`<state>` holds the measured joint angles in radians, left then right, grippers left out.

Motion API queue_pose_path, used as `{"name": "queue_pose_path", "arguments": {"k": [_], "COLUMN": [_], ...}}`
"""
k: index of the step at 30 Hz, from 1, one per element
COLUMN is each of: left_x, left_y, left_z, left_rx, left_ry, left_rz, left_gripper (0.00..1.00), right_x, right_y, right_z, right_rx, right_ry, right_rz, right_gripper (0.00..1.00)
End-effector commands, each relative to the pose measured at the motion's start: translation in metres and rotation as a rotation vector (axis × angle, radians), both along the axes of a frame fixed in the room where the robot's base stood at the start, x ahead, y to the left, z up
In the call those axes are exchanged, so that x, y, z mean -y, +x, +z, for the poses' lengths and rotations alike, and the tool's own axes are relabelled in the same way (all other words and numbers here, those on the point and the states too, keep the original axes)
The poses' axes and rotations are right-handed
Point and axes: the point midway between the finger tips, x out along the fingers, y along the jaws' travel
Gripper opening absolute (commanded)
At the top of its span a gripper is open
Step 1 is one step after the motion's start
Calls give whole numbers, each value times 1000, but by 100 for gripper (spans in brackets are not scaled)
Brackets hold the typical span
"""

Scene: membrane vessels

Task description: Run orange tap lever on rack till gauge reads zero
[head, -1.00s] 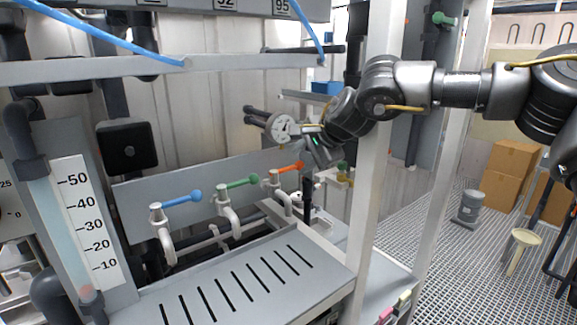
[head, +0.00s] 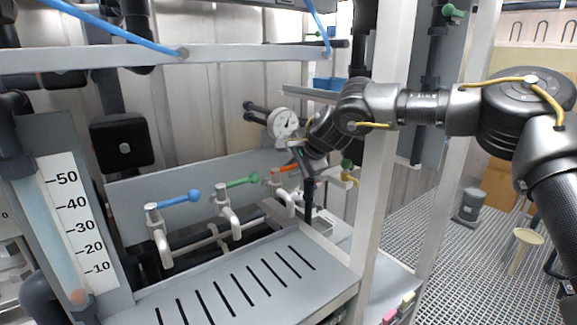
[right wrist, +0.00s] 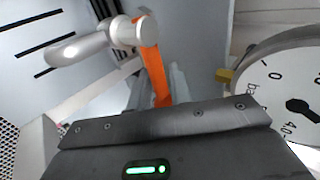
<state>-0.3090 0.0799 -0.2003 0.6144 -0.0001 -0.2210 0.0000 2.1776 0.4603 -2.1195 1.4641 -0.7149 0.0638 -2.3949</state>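The orange tap lever (head: 284,168) is on the rightmost white tap of the rack, pointing right. In the right wrist view the orange lever (right wrist: 154,68) runs from the tap head toward my gripper, its far end hidden behind the gripper body. My right gripper (head: 302,165) is at the lever's outer end; the right wrist view shows grey finger parts (right wrist: 178,82) beside the lever. Whether they touch or grip it is unclear. My left gripper is out of view.
Taps with a blue lever (head: 180,198) and a green lever (head: 243,182) stand to the left. A slotted grey tray (head: 205,309) lies below. A scaled tube (head: 62,240) is at far left. A white rack post (head: 374,190) stands close to my right arm.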

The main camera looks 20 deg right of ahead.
Motion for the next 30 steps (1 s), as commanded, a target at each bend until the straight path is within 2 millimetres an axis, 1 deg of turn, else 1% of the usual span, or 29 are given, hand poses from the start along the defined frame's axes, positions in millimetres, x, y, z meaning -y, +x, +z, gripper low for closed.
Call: {"name": "queue_pose_path", "arguments": {"k": [1,4,5,8,11,15,19,21,26,28,30], "left_x": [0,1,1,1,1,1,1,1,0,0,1], "left_y": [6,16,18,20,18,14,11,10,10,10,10], "left_z": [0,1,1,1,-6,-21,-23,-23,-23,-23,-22], "left_rx": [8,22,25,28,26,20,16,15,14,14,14], "left_ry": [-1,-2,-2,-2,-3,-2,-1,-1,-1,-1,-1], "left_rz": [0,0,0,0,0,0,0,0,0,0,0], "left_gripper": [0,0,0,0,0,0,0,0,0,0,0], "right_x": [0,0,0,0,-1,-2,1,1,1,-1,-4], "right_y": [0,0,0,0,-3,-12,-19,-21,-23,-25,-30], "right_z": [0,0,0,0,-2,-3,0,0,1,0,1], "right_rx": [0,0,0,1,0,5,2,1,1,1,2], "right_ry": [0,0,0,0,-1,-4,-3,-2,0,-3,-5], "right_rz": [0,0,0,-1,-38,-203,-355,-399,-426,-470,-557], "right_gripper": [14,1,0,0,0,0,0,0,0,0,0]}}
